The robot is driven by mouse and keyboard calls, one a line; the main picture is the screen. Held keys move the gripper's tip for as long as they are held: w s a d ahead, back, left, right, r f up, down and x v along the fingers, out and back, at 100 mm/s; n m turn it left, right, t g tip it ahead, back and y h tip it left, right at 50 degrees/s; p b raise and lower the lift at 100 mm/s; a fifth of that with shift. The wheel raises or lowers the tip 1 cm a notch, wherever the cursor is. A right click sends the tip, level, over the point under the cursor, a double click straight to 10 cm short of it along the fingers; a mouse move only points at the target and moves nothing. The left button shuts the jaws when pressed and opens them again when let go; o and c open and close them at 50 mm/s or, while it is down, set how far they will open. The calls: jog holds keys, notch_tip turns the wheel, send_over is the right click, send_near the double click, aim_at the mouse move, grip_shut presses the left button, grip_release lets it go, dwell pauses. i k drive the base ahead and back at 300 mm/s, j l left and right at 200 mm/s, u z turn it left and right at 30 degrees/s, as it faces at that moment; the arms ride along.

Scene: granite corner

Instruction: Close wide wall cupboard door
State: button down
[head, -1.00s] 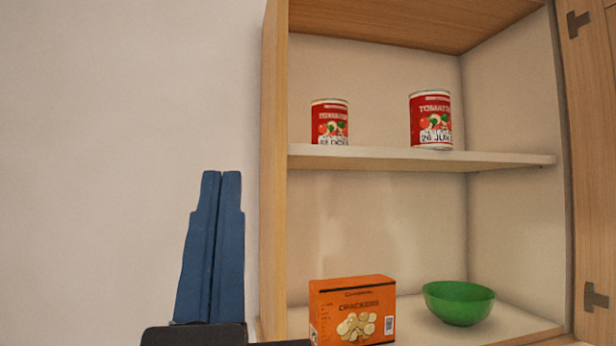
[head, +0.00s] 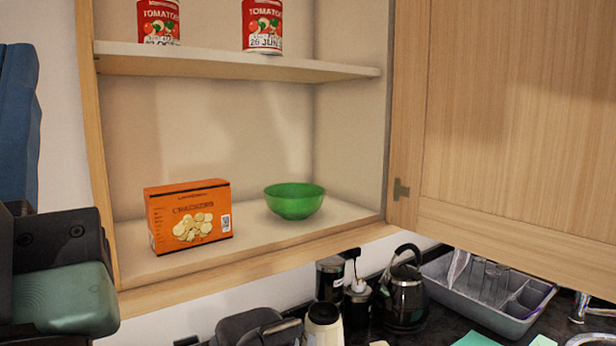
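The wide wall cupboard's door (head: 515,125) stands open in the head view, hinged on the cupboard's right side and swung out toward the right. A dark hinge (head: 400,190) shows at its lower inner edge. The cupboard (head: 220,85) is open at the front, with a shelf across its middle.
Two tomato cans (head: 263,25) stand on the shelf. An orange cracker box (head: 188,216) and a green bowl (head: 294,201) sit on the cupboard floor. Below, the counter holds a kettle (head: 405,290), jars, a toaster-like appliance (head: 257,328) and a grey dish rack (head: 490,290).

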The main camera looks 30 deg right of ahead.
aim_at(503, 141)
jog(key=k+l+z, duration=0.1)
jog(key=l, duration=0.2)
jog(key=k+l+z, duration=0.25)
jog(key=l, duration=0.4)
jog(key=k+l+z, duration=0.15)
jog(key=l, duration=0.15)
jog(key=z, duration=1.25)
